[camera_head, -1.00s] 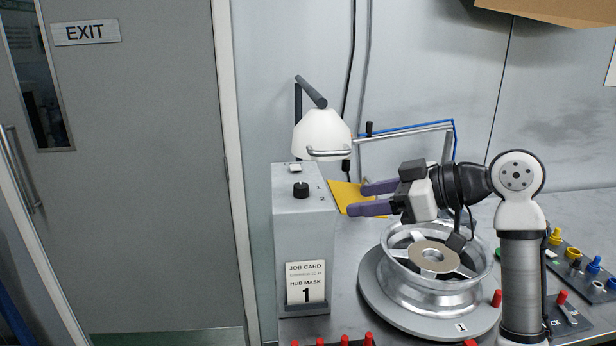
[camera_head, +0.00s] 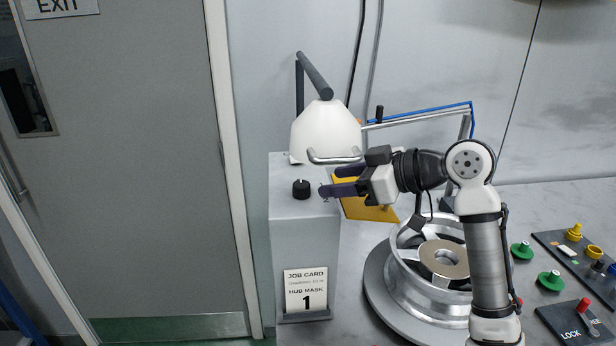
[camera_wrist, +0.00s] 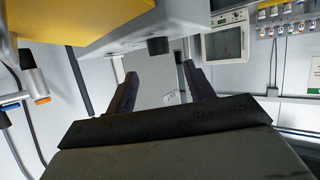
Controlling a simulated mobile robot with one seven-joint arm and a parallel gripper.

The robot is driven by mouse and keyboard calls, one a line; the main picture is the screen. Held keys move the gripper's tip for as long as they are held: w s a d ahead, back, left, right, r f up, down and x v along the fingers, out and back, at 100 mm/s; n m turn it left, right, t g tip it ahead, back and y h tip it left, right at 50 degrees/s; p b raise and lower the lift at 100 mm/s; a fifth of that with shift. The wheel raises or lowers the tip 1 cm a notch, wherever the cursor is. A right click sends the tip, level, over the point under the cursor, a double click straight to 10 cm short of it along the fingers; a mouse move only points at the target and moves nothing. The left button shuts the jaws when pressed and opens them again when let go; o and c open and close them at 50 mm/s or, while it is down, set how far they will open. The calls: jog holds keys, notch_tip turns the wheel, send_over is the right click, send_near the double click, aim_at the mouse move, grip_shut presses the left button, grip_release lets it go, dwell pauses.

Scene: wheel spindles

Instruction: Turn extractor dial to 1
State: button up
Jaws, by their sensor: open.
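The extractor dial is a small black knob (camera_head: 301,188) on top of a grey box (camera_head: 303,240), below and left of a white lamp-like hood (camera_head: 325,132). A dark knob (camera_wrist: 158,46) also shows in the wrist view, beyond and between my fingers. My gripper (camera_head: 328,181) is open, with its purple-grey fingers pointing left toward the knob, just to its right. It looks empty and apart from the knob. A scale mark "2" shows beside the knob, partly behind a fingertip. I cannot read the dial's setting.
A job card (camera_head: 305,290) reading "HUB MASK 1" is on the box front. A yellow plate (camera_head: 362,199) lies behind my gripper. A silver wheel (camera_head: 436,262) sits on a round base at right. A metal hood handle (camera_head: 334,157) is close above my fingers.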

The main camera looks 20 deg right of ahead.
aim_at(305, 185)
jog(key=p+x, duration=0.2)
jog(key=x, duration=0.5)
jog(key=shift+w+a+f, duration=0.1)
jog(key=shift+w+f, duration=0.05)
jog(key=shift+w, duration=0.05)
jog(key=c, duration=1)
jog(key=shift+o, duration=0.2)
